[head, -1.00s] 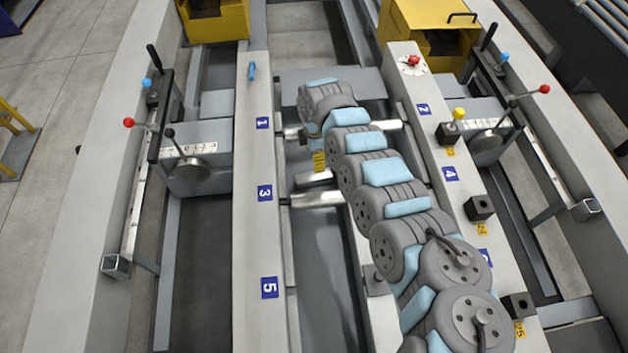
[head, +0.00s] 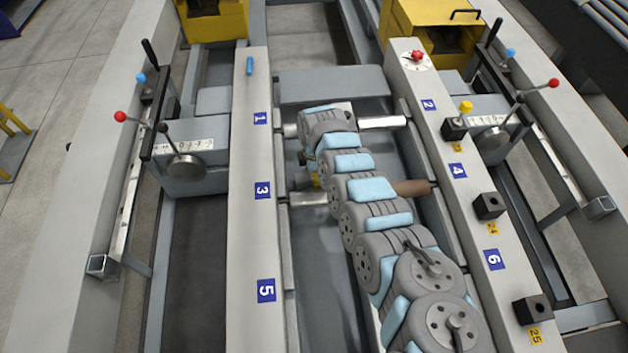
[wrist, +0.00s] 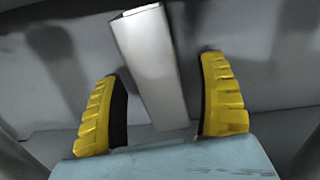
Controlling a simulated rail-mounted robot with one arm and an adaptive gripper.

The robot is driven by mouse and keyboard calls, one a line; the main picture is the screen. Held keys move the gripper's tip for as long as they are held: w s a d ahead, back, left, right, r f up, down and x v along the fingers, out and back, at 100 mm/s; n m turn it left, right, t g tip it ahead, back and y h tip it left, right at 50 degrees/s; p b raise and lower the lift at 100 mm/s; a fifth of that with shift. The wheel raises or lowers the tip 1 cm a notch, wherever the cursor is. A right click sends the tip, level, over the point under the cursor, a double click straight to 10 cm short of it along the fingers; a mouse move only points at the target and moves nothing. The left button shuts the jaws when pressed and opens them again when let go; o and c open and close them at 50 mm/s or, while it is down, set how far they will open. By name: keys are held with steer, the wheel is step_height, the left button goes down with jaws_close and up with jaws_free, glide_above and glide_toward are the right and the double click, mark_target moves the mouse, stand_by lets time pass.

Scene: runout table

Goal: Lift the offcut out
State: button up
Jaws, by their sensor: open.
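In the wrist view a short silver square bar, which looks like the offcut (wrist: 150,65), lies between the yellow fingers of my gripper (wrist: 162,68). Gaps show on both sides of it, so the fingers are open and not gripping it. Its near end reaches toward the pale blue gripper body. Whether the fingers are level with the bar or above it I cannot tell. The offcut is not clear there, mostly hidden by my arm.
Silver rollers (head: 383,122) and a brown roller (head: 412,187) cross the trough. The left rail (head: 250,220) and right rail (head: 462,205) flank it. Black blocks (head: 489,206) stand on the right rail. Lever stations (head: 185,160) sit outside the rails.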

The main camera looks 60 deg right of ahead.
steer(key=shift+f, duration=0.35)
steer(key=shift+r, duration=0.1)
jaws_close()
step_height(320, 180, up, 27)
steer(key=p, duration=1.3)
stand_by(0.3)
